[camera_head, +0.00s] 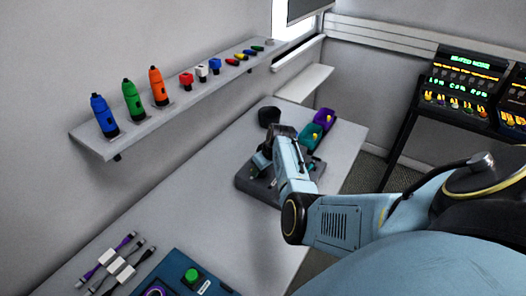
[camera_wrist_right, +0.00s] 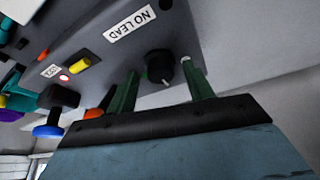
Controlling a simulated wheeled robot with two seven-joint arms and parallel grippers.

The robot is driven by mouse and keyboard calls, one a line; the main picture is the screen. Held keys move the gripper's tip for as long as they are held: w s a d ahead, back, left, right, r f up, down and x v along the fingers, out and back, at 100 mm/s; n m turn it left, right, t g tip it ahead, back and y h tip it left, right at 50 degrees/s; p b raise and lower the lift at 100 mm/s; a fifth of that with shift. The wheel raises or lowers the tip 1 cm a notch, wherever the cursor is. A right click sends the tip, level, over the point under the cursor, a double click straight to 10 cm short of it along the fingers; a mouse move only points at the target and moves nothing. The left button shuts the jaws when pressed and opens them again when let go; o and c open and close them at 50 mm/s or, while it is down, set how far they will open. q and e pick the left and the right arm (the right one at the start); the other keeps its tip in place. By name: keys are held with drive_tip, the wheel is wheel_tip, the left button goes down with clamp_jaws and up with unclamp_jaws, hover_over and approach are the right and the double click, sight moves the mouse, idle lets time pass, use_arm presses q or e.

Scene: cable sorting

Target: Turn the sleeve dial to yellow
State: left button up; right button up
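In the right wrist view a black round knob (camera_wrist_right: 160,66), which appears to be the sleeve dial, sits on a grey panel (camera_wrist_right: 110,70) below a "NO LEAD" label (camera_wrist_right: 130,25). A small pale mark shows near its lower edge. No yellow setting is readable around it. My right gripper (camera_wrist_right: 160,80) is open, with one green finger on each side of the knob; I cannot tell whether they touch it. In the head view my right arm reaches over the dark grey device (camera_head: 250,187) on the table and hides much of it. My left gripper is not in view.
A yellow lamp or button (camera_wrist_right: 79,65) is on the panel. A black cup (camera_head: 269,116), teal bin (camera_head: 310,136) and purple bin (camera_head: 324,117) stand behind the device. A blue box with a green button (camera_head: 192,276) and several cables (camera_head: 118,268) lie in front. A shelf (camera_head: 150,125) runs along the wall.

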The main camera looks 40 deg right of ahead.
drive_tip(key=p+v, duration=0.1)
drive_tip(key=v, duration=1.2)
drive_tip(key=shift+r, duration=0.15)
drive_tip(key=shift+s, duration=0.1)
